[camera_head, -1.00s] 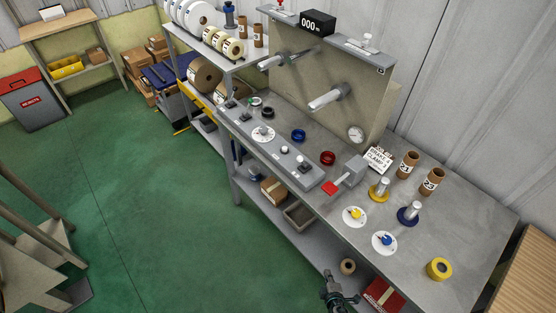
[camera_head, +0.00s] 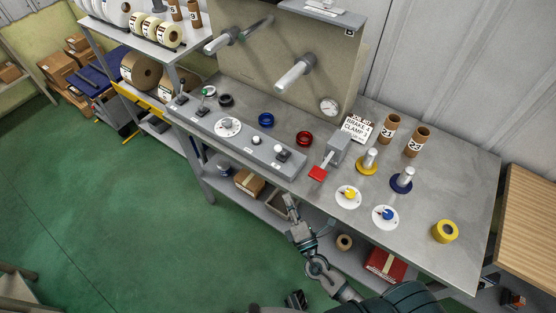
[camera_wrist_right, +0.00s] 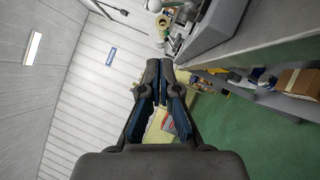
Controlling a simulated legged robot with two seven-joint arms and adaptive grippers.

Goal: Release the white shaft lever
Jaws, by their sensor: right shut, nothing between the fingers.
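The white lever (camera_head: 325,5) sits on top of the grey box (camera_head: 318,15), at the top edge of the head view and partly cut off. The box stands at the top of the beige panel, above the nearer pale shaft (camera_head: 297,72). My right gripper (camera_head: 290,208) is beside the bench's front edge, low and far from the lever. It is shut and empty. It also shows in the right wrist view (camera_wrist_right: 160,68), fingertips together. I cannot make out my left gripper.
The bench top (camera_head: 440,195) holds a red-paddled lever (camera_head: 318,173), a brake clamp sign (camera_head: 357,127), brown tubes (camera_head: 390,128), dials and a yellow roll (camera_head: 445,231). A console with knobs (camera_head: 228,127) runs along the front edge. Green floor (camera_head: 130,220) is clear at left.

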